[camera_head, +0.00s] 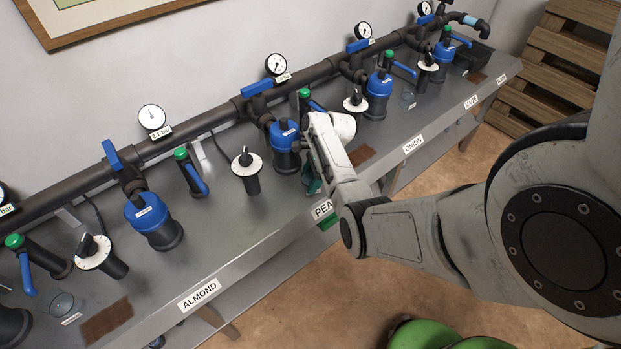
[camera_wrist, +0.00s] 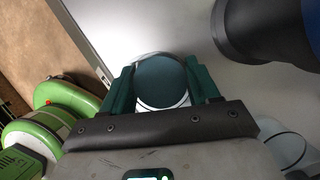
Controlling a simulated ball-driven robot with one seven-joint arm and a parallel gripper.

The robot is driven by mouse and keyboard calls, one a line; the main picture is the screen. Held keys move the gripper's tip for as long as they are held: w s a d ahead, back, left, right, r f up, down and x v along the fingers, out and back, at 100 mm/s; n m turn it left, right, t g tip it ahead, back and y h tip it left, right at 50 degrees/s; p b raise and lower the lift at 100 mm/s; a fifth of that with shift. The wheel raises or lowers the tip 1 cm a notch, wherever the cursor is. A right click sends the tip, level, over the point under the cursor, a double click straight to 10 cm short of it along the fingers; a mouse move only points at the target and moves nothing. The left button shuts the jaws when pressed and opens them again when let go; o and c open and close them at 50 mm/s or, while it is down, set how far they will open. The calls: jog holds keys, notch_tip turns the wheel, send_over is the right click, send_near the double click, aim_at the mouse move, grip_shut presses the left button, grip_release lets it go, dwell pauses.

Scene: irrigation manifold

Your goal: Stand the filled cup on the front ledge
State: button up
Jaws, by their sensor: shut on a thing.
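My gripper (camera_head: 314,184) is low over the bench, behind the front edge near the label starting "PEA". In the wrist view its teal fingers (camera_wrist: 162,84) are closed on the sides of a clear round cup (camera_wrist: 163,101). I look down into the cup, whose inside looks dark teal; the liquid level cannot be told. The head view hides the cup behind my gripper and arm. The grey bench (camera_head: 225,245) has a front ledge with white labels (camera_head: 199,294). Whether the cup touches the bench cannot be told.
A dark pipe (camera_head: 205,133) with gauges, blue-topped filters (camera_head: 152,220), green-knobbed valves and dial posts (camera_head: 247,170) lines the bench. A dark filter body (camera_wrist: 252,28) is close right of the cup. Brown patches (camera_head: 107,320) lie near the front. Another clear cup (camera_head: 62,303) stands at left.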

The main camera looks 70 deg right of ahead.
jog(key=o, duration=1)
jog(key=shift+o, duration=0.2)
jog(key=v, duration=1.2)
jog(key=a+f+n+g+h, duration=0.1)
jog(key=a+f+n, duration=0.1)
jog(key=a+n, duration=0.65)
jog(key=a+f+n+g+h, duration=0.1)
jog(key=a+f+n+g, duration=0.3)
jog(key=a, duration=0.7)
jog(key=s+a+r+n+t, duration=0.1)
jog(key=s+a+r+n, duration=0.1)
jog(key=s+a+n, duration=0.2)
jog(key=s+a+r+n+t+h, duration=0.1)
jog(key=s+a+n, duration=0.3)
jog(key=a+n, duration=0.7)
jog(key=shift+r+n, duration=0.35)
jog(key=shift+r, duration=0.4)
jog(key=shift+a, duration=0.1)
